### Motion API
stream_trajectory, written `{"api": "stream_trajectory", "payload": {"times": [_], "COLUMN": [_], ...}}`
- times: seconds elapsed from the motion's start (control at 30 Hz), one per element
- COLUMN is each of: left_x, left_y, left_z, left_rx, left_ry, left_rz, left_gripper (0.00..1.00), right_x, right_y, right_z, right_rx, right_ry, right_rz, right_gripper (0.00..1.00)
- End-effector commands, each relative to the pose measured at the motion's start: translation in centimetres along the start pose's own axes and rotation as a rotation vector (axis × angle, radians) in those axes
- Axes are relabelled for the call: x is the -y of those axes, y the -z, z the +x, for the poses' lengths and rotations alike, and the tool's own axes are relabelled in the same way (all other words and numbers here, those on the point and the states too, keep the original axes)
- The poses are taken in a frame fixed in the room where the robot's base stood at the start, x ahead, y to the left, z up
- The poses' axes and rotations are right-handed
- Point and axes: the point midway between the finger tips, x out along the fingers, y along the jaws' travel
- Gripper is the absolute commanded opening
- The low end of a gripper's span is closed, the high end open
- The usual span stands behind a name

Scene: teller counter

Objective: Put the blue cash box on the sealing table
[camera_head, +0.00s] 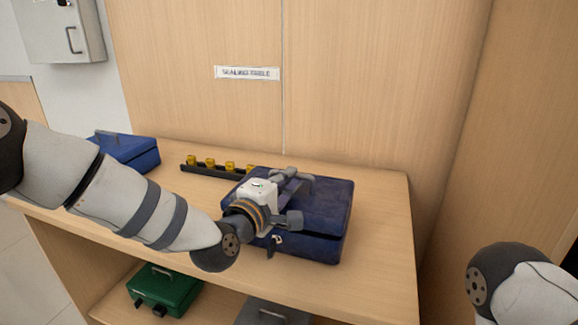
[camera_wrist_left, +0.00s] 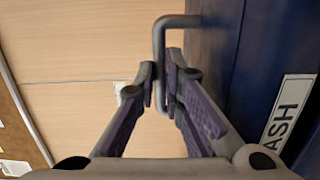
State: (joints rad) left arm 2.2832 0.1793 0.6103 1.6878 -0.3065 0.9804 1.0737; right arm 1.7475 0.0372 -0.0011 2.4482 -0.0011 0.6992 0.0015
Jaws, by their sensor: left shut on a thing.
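The blue cash box (camera_head: 325,210) is at the right part of the wooden table (camera_head: 385,240), below a sign (camera_head: 246,73) reading "SEALING TABLE". It looks level; I cannot tell for certain whether its underside touches the tabletop. My left gripper (camera_head: 285,193) is over the box and hides part of its lid. In the left wrist view, my left gripper's fingers (camera_wrist_left: 163,88) are shut on the grey handle (camera_wrist_left: 180,21) of the blue box (camera_wrist_left: 262,45), and its white label (camera_wrist_left: 288,112) shows "ASH". My right gripper is out of view.
Another blue box (camera_head: 130,152) stands at the table's left, partly behind my left arm. A dark rack with yellow pieces (camera_head: 210,168) lies between the boxes. A green box (camera_head: 165,288) and a grey box (camera_head: 270,313) are on the shelf below. A wooden panel (camera_head: 510,150) rises at right.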

Motion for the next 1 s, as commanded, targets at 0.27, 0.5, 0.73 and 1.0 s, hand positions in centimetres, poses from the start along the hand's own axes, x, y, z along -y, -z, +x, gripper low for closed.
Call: {"api": "stream_trajectory", "payload": {"times": [0.27,0.5,0.73,1.0], "left_x": [-0.8,0.0,0.1,-0.4], "left_y": [0.1,0.0,0.0,0.1], "left_z": [0.1,0.0,0.0,-3.5], "left_rx": [-0.004,-0.002,-0.002,-0.002], "left_ry": [-0.022,-0.008,-0.007,-0.007], "left_rz": [0.003,0.002,0.001,0.000], "left_gripper": [0.00,0.29,0.29,0.29], "right_x": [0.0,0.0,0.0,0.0], "right_y": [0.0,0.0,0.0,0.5], "right_z": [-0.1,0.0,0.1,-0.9], "right_rx": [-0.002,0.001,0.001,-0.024], "right_ry": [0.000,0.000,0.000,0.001], "right_rz": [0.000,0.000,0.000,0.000], "right_gripper": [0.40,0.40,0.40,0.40]}}
